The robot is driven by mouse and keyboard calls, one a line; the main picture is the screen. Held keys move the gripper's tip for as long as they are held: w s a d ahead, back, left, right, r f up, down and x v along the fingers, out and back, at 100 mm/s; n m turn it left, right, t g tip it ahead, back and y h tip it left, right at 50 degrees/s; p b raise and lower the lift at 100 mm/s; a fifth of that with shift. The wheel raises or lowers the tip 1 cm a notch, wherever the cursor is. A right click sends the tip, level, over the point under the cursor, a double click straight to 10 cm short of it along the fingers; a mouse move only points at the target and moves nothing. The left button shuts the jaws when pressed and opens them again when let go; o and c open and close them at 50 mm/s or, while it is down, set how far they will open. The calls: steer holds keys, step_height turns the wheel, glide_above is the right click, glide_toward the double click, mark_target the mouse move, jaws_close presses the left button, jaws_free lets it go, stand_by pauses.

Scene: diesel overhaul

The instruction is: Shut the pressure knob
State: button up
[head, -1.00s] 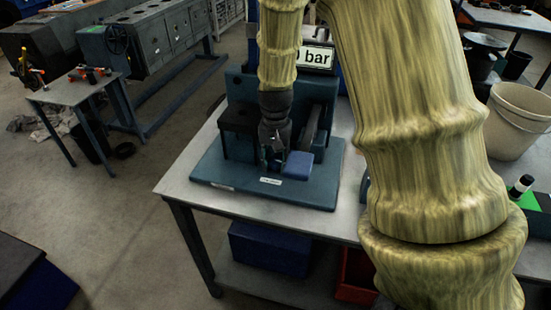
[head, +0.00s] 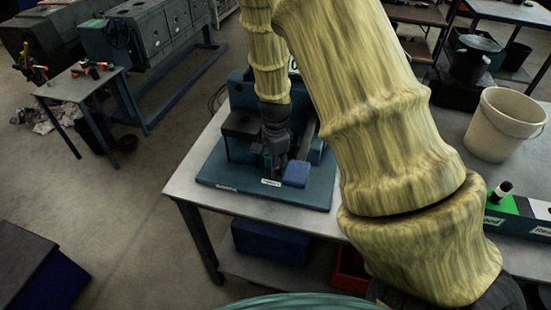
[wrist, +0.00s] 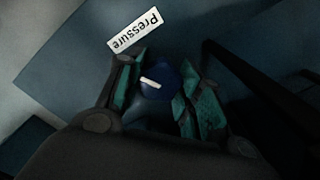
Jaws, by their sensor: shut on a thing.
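The pressure knob (wrist: 158,82) is a dark blue round knob with a short white mark, beside a white "Pressure" label (wrist: 135,31) in the wrist view. My gripper (wrist: 157,92) has its two green-padded fingers on either side of the knob and is shut on it. In the head view my gripper (head: 277,165) points down at the front of the blue-grey test stand (head: 220,172), and the knob is hidden behind its fingers there.
The stand is on a grey table (head: 182,185). A blue block with a lever (head: 297,173) stands just right of my gripper. A beige bucket (head: 505,125) and a green tray (head: 510,222) are further right. A small table (head: 75,88) stands at the left.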

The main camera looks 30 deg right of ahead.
steer(key=m+p, duration=0.2)
steer(key=m, duration=0.1)
steer(key=shift+r, duration=0.25)
steer(key=shift+w+f+m+p, duration=0.1)
steer(key=shift+m+p, duration=0.85)
steer(key=shift+m, duration=0.35)
steer(key=o, duration=0.8)
steer(key=shift+r, duration=5.85)
